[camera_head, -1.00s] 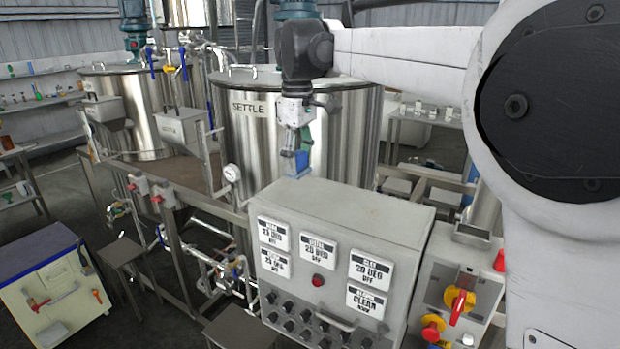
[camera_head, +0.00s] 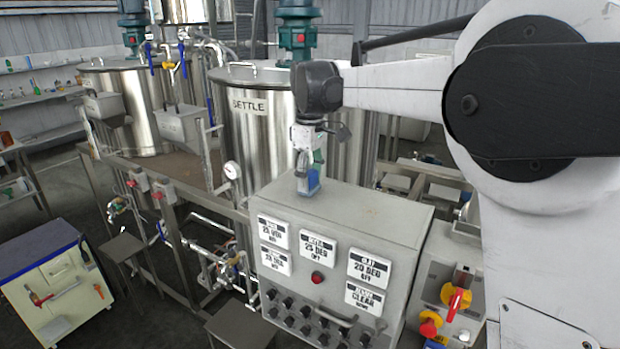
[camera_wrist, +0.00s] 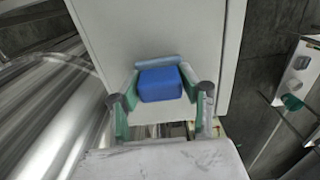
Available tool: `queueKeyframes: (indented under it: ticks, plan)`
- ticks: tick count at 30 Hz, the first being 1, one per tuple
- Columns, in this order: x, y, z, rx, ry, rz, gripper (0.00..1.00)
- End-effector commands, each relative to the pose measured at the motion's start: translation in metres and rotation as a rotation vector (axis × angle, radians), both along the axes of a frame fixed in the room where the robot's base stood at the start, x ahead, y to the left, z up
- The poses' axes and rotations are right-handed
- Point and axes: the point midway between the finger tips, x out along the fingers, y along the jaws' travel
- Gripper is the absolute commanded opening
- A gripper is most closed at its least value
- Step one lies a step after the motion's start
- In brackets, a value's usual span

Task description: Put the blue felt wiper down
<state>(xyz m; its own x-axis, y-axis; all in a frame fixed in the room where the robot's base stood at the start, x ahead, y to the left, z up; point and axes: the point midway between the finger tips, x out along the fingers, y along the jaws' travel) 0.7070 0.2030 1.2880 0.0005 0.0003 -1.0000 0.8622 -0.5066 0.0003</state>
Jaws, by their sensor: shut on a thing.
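The blue felt wiper (camera_wrist: 160,84) is a small blue block between the green-sided fingers of my gripper (camera_wrist: 160,98) in the wrist view. My gripper is shut on it. In the head view my gripper (camera_head: 307,182) points down with the wiper (camera_head: 313,181) at its tip, over the rear left part of the grey control cabinet's top (camera_head: 360,209). The cabinet top (camera_wrist: 110,28) also shows behind the wiper in the wrist view. I cannot tell whether the wiper touches it.
The steel SETTLE tank (camera_head: 240,135) stands close behind my gripper. The cabinet's front carries label plates (camera_head: 367,268) and knobs. A box with red and yellow switches (camera_head: 455,290) is at the right. The cabinet top right of my gripper is bare.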

Motion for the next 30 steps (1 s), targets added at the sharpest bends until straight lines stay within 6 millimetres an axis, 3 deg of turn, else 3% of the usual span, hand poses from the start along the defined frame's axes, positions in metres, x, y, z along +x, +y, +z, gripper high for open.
queueKeyframes:
  ticks: [4, 5, 9, 20, 30]
  plan:
    - [0.0, 0.0, -0.004, 0.0, 0.0, 0.0, 0.04]
    - [0.0, 0.0, -0.003, 0.0, 0.0, 0.0, 0.42]
    - [0.0, 0.0, -0.003, 0.0, 0.0, 0.0, 0.57]
    - [0.0, 0.0, 0.004, 0.0, 0.0, 0.0, 0.57]
    - [0.0, 0.0, 0.059, 0.0, 0.0, 0.0, 0.57]
